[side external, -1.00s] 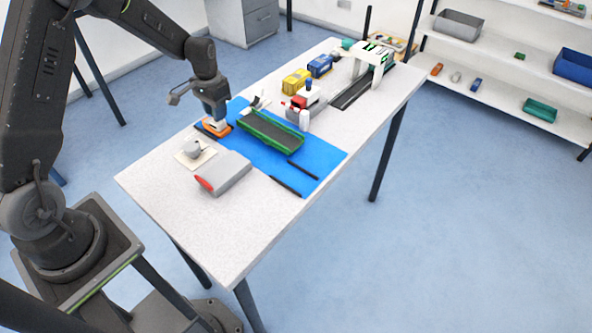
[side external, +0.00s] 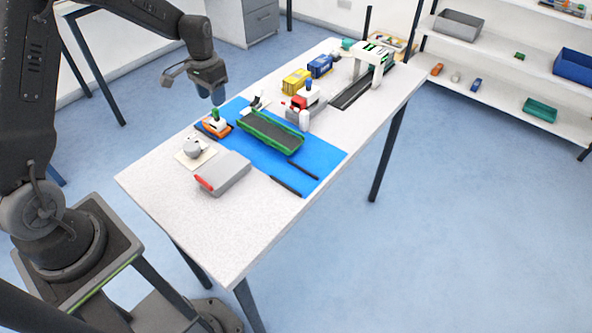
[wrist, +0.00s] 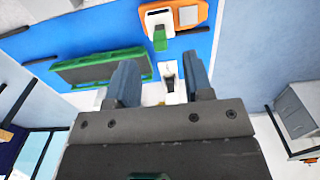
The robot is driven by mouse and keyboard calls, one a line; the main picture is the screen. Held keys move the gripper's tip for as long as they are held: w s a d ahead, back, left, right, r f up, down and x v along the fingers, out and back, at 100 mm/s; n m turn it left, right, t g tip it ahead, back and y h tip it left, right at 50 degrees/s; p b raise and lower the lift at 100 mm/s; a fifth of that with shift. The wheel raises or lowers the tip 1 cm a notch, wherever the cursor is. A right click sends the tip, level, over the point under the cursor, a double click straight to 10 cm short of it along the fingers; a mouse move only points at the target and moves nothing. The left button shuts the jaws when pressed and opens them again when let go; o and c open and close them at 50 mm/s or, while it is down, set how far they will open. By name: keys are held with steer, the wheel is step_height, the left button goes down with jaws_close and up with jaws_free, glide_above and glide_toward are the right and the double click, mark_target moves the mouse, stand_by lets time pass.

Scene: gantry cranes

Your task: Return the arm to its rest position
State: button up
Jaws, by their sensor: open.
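My gripper (side external: 217,96) hangs in the air above the left rear edge of the white table, pointing down. In the wrist view my gripper (wrist: 160,80) shows its two blue-grey fingers apart, with nothing between them. Below it, apart from it, an orange and white model (side external: 215,126) with a green part on top stands on the blue mat (side external: 325,164). The orange model also shows at the top of the wrist view (wrist: 190,14).
A white gantry crane (side external: 374,56) and yellow (side external: 296,82) and blue (side external: 319,66) blocks are farther back. Air around my gripper is clear.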

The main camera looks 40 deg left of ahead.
steer(key=shift+r, duration=0.85)
steer(key=shift+d+r, duration=0.1)
steer(key=shift+r, duration=0.1)
steer(key=s+d+r+t, duration=0.3)
steer(key=s+d+r, duration=0.65)
steer(key=r, duration=0.45)
steer(key=s+d+r+t, duration=0.1)
steer(key=s+d, duration=0.2)
steer(key=s, duration=0.4)
steer(key=s+d+r+t, duration=0.1)
steer(key=s+d, duration=0.3)
steer(key=s, duration=0.3)
steer(key=shift+s+d+r+t, duration=0.25)
steer(key=shift+s+r+t, duration=0.05)
steer(key=shift+s+r, duration=0.1)
